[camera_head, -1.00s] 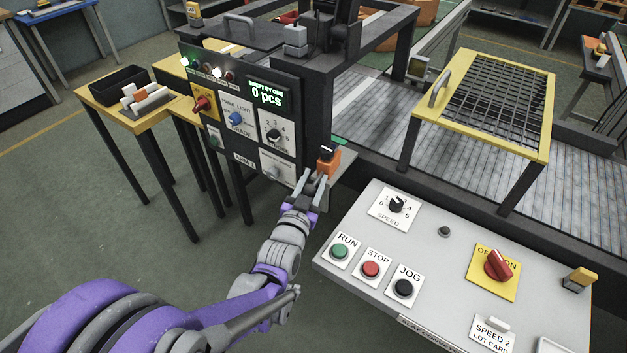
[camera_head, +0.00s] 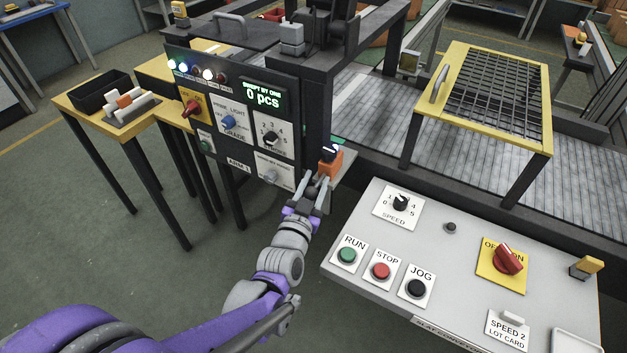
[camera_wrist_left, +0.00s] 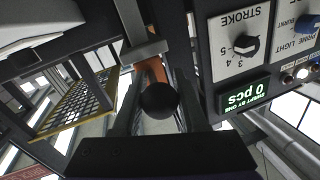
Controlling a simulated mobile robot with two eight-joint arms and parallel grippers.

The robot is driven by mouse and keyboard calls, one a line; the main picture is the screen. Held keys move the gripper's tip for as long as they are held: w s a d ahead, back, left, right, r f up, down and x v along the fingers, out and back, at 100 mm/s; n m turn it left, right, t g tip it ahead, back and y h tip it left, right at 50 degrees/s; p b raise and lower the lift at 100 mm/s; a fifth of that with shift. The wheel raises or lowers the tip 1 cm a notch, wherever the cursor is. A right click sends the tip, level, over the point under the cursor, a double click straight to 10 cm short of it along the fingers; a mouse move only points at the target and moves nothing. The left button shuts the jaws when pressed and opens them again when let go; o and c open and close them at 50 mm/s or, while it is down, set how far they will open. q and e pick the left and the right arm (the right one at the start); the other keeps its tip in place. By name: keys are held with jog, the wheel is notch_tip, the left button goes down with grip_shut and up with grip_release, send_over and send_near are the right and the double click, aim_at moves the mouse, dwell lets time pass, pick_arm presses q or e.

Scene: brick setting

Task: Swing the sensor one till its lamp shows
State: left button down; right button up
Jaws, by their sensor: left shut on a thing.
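The sensor (camera_head: 329,162) is a small orange block with a dark top, on a bracket beside the lower right corner of the control panel. A small bluish-white mark shows on its dark top. My left gripper (camera_head: 319,183) reaches up to it from below and is shut on it. In the left wrist view the gripper (camera_wrist_left: 159,88) has its fingers on either side of a round dark end, with the sensor's orange body (camera_wrist_left: 154,70) just behind. The fingers hide part of the sensor. My right gripper is out of view.
The control panel (camera_head: 246,150) reads 0 pcs and stands just left of the gripper. A grey console (camera_head: 350,285) with RUN, STOP and JOG buttons is close on the right. A yellow mesh guard (camera_head: 460,57) stands over the conveyor (camera_head: 370,125). Open floor lies at left.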

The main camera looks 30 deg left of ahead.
pick_arm(q)
jog(key=shift+a, duration=0.1)
dwell(0.3)
jog(key=shift+c, duration=2.3)
grip_release()
jog(key=shift+s, duration=0.1)
jog(key=v, duration=1)
jog(key=shift+s+p, duration=0.3)
jog(key=shift+p, duration=0.15)
